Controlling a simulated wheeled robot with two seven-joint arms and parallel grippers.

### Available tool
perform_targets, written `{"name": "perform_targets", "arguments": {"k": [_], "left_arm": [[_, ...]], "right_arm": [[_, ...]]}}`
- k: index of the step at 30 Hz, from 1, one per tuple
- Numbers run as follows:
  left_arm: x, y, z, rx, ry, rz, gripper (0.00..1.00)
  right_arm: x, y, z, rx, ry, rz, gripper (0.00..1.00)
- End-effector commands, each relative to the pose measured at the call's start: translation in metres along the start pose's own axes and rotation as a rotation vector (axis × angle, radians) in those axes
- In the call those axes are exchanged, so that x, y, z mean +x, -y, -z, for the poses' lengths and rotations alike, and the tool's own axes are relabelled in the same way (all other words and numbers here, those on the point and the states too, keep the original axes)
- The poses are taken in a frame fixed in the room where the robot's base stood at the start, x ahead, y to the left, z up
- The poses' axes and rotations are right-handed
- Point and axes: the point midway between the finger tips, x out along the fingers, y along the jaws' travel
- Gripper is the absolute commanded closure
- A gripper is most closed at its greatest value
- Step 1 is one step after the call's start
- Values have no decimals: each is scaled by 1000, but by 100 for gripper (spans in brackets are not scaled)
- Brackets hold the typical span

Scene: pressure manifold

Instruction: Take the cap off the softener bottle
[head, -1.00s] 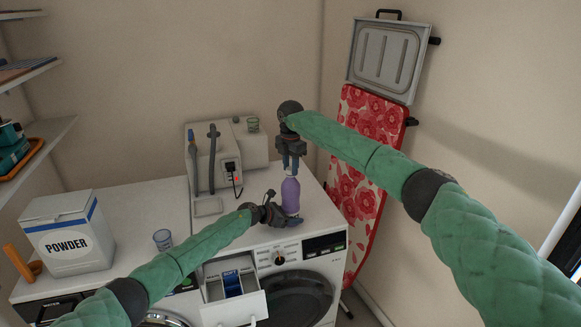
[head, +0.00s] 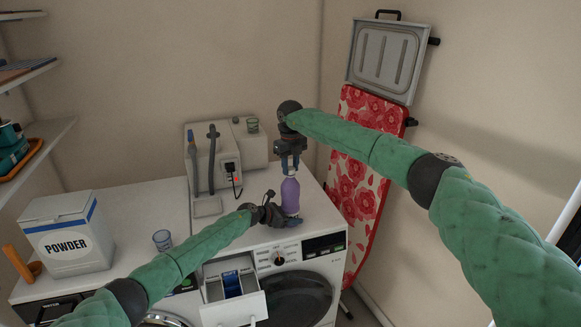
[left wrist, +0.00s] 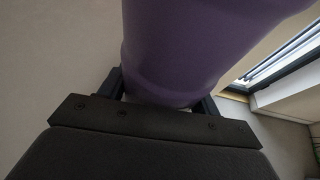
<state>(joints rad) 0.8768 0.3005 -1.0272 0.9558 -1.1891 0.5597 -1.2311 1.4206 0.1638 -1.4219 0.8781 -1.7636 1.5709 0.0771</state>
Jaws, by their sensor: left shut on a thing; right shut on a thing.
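The purple softener bottle (head: 290,195) stands upright on the white top of the washing machine. My left gripper (head: 291,219) is shut around the lower part of the bottle; the purple body (left wrist: 200,45) fills the middle of the left wrist view between its fingers. My right gripper (head: 290,168) comes from above, pointing down, and is shut on the cap at the top of the bottle. The fingers mostly hide the cap; a small pale part shows just above the purple body. I cannot tell whether the cap is still seated.
A white powder box (head: 67,232) and a clear bluish cup (head: 162,240) stand to the left. The detergent drawer (head: 233,290) is pulled open at the front. A grey-white unit with hoses (head: 213,160) stands behind. A red floral ironing board (head: 362,190) leans at the right.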

Motion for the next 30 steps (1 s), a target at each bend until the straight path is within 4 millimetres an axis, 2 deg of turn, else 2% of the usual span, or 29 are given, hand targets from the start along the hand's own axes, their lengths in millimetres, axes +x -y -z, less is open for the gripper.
{"name": "perform_targets", "arguments": {"k": [30], "left_arm": [[1,2,0,4,0,3,100]], "right_arm": [[-1,-2,-1,-1465,0,1,96]]}}
